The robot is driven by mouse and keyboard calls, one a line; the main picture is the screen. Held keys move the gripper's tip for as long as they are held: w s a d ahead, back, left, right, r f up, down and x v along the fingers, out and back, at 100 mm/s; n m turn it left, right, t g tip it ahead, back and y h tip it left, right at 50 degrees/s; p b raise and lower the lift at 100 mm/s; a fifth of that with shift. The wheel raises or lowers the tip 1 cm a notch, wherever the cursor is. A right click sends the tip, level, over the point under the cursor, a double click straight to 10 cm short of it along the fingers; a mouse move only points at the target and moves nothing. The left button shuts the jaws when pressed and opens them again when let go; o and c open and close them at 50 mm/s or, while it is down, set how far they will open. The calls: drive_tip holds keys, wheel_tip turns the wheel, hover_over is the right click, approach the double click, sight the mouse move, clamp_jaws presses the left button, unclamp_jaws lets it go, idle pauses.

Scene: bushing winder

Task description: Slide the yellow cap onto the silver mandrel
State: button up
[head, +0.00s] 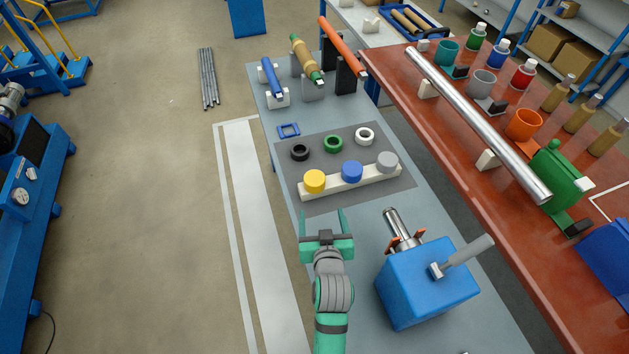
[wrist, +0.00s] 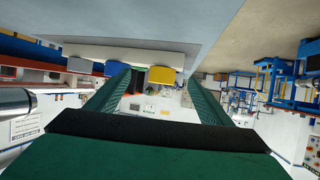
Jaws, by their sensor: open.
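The yellow cap (head: 315,183) stands at the left end of a white rack (head: 333,187); it also shows in the wrist view (wrist: 162,75), between the finger ends. My gripper (head: 321,212) is open and empty, just short of the rack, fingers pointing at it. A short silver mandrel (head: 398,224) sticks out of a blue machine block (head: 425,287), between orange jaws, right of my gripper. Its bare end points away from me. A silver cylinder (wrist: 15,101), probably this mandrel, shows at the left of the wrist view.
A blue cap (head: 352,171) and a grey cap (head: 387,161) share the rack. Black, green and white rings lie behind it. A long silver bar (head: 476,120) rests on the red table. The grey table (head: 375,214) is clear between rack and machine.

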approach(315, 183)
drive_tip(key=w, duration=0.2)
drive_tip(key=shift+y, duration=0.3)
drive_tip(key=x, duration=0.7)
drive_tip(key=f+x, duration=0.1)
drive_tip(key=x, duration=0.2)
drive_tip(key=shift+d, duration=0.15)
drive_tip(key=c, duration=1.2)
